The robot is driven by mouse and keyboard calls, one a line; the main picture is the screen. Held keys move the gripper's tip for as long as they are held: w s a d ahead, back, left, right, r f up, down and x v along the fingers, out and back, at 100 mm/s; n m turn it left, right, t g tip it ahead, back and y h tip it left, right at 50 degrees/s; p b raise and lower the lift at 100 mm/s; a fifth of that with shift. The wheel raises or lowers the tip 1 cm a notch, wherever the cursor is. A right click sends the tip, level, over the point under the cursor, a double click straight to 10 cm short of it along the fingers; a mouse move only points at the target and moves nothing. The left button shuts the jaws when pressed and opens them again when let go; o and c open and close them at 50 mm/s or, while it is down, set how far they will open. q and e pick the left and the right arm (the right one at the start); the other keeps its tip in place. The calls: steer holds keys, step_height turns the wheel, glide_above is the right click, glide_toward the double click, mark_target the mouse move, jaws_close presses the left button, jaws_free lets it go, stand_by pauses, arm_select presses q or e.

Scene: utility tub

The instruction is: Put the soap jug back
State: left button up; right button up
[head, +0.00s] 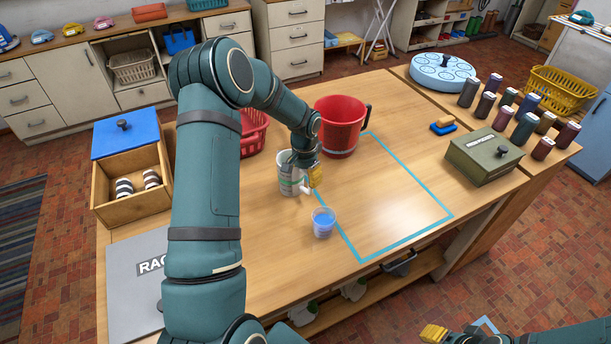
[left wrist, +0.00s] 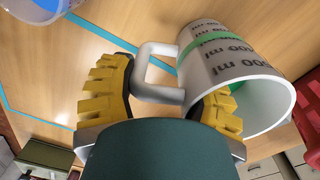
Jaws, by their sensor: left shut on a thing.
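The white jug (head: 289,175), with a green band and ml markings, is upright on or just above the wooden table, left of the blue-outlined rectangle (head: 409,242). My left gripper (head: 312,178) is at its handle side. In the left wrist view, the yellow fingers (left wrist: 165,100) are on either side of the jug's handle (left wrist: 152,75), shut on the jug (left wrist: 232,75). I cannot tell whether its base touches the table. A clear cup with blue liquid (head: 323,223) stands in front of it. My right gripper (head: 455,335) is partly in view at the bottom right; its opening is unclear.
A red jug (head: 340,125) stands just behind, beside a red basket (head: 254,131). An open wooden box (head: 132,187) and a grey rag panel (head: 135,285) are at left. The outlined area is clear. A green box (head: 485,156) and several dark bottles stand right.

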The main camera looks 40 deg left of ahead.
arm_select(q)
steer(key=shift+f, duration=0.1)
steer(key=o, duration=1.3)
steer(key=shift+r, duration=0.3)
step_height(320, 180, up, 12)
steer(key=shift+a+f, duration=0.1)
steer(key=shift+f, duration=0.1)
